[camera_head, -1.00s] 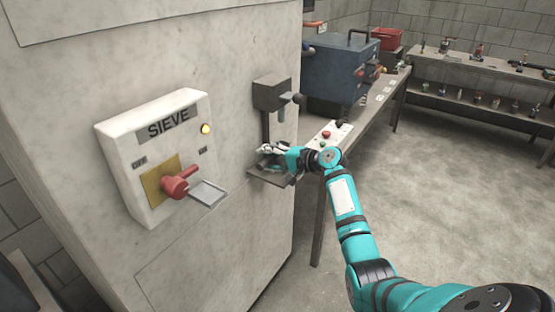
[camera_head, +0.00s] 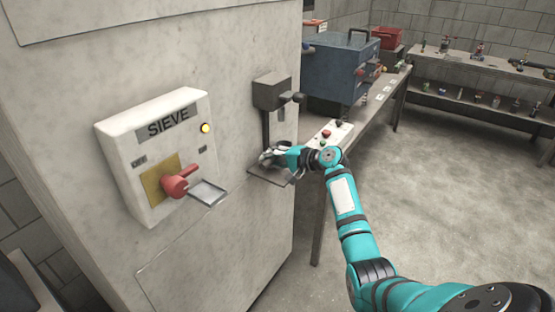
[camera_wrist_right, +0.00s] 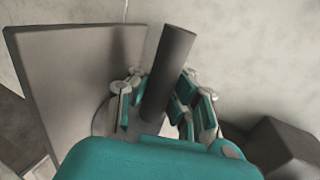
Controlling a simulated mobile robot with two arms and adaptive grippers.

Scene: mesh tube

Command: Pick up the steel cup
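My right gripper (camera_head: 268,157) is at the small metal shelf (camera_head: 275,177) on the machine's side, below the wall-mounted unit (camera_head: 272,92). In the right wrist view its fingers (camera_wrist_right: 155,108) stand apart on either side of a dark grey cylindrical part (camera_wrist_right: 167,75). A gap shows on the left; the right fingers lie close to it. A pale rounded shape shows low behind the fingers. I cannot tell whether either is the steel cup. In the head view the gripper covers this spot, and no cup stands out clearly. My left gripper is not in view.
A SIEVE panel (camera_head: 165,128) with a red lever (camera_head: 180,183) is on the machine front. A button box (camera_head: 328,134) and a blue machine (camera_head: 340,70) are on the bench to the right. The floor (camera_head: 440,210) there is clear.

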